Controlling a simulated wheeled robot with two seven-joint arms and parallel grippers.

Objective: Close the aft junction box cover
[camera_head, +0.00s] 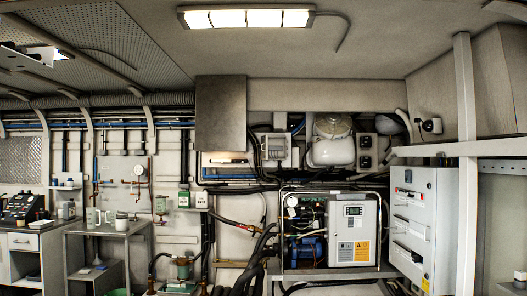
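Neither of my grippers is in view. No box is clearly readable as the aft junction box. A large grey flat-fronted box or panel (220,113) is high on the back wall, with a lit strip just under its lower edge. I cannot tell whether it is a cover or whether it stands open. A smaller grey box (275,147) is on the wall to its right, with dark cables beside it. A tall light grey cabinet (411,220) with handles and labels stands at the right; its front looks shut.
A chiller unit (352,232) with an open-framed side sits on a stand at centre right. Thick black hoses (262,245) run down beside it. A white post (466,120) and shelf (500,147) stand at the right. A metal table (105,229) with mugs is at the left.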

